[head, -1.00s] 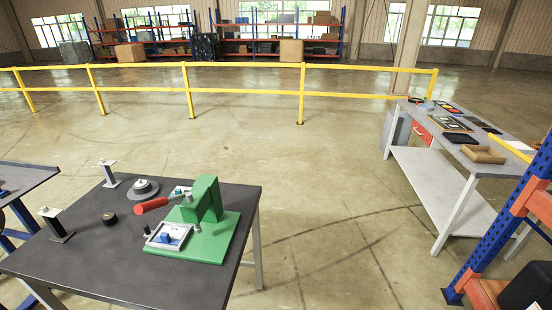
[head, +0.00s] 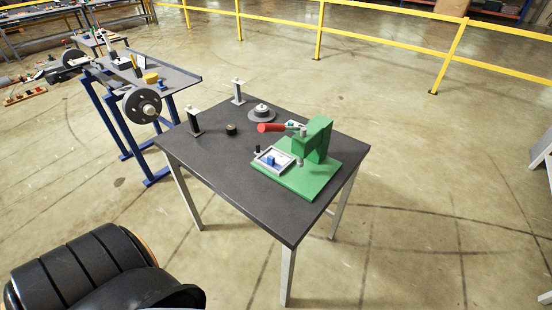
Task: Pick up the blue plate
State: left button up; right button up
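No clear blue plate shows in the head view. The device stands on the right part of a dark-topped table (head: 225,168). Neither of my grippers is in view.
On the same table are a grey round stepped part (head: 261,115), a small black cylinder (head: 231,129) and two stands. A blue-legged workbench (head: 170,78) stands behind left. A large black ribbed object (head: 80,270) fills the bottom left. Floor right of the table is clear.

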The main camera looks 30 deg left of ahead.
aim_at(274, 160)
jog(key=j+z, duration=0.1)
jog(key=j, duration=1.55)
jog(key=k+j+z, duration=0.15)
jog(key=j, duration=1.5)
